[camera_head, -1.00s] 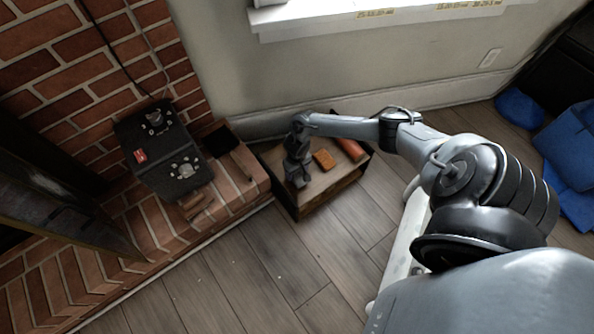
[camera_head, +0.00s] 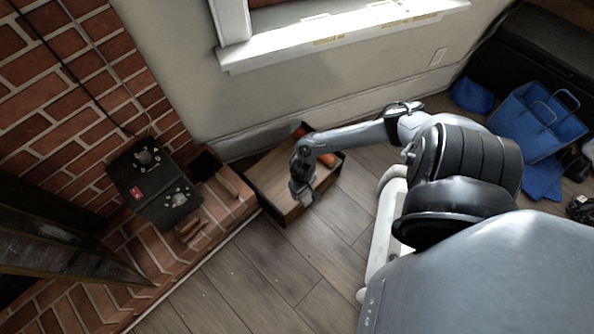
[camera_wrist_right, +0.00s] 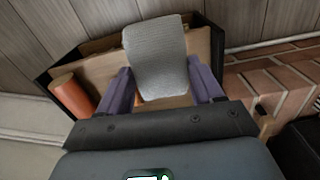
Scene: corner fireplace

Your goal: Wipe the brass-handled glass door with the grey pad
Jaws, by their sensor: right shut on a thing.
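The grey pad (camera_wrist_right: 158,55) is pale and ribbed. It stands out between the purple fingers of my right gripper (camera_wrist_right: 162,88), which is shut on it. In the head view my right gripper (camera_head: 302,178) is over the front part of an open wooden box, with the pad (camera_head: 305,196) below it. Whether the pad touches the box cannot be told. A dark framed panel (camera_head: 60,255) at the far left, in front of the brick, may be the glass door; no brass handle can be made out on it. My left gripper is not in view.
The wooden box (camera_head: 268,172) holds an orange cylinder (camera_wrist_right: 70,95). A black case (camera_head: 150,185) with small parts lies on the brick hearth (camera_head: 225,215). A blue bag (camera_head: 540,125) stands at right. The plank floor (camera_head: 250,285) in front is clear.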

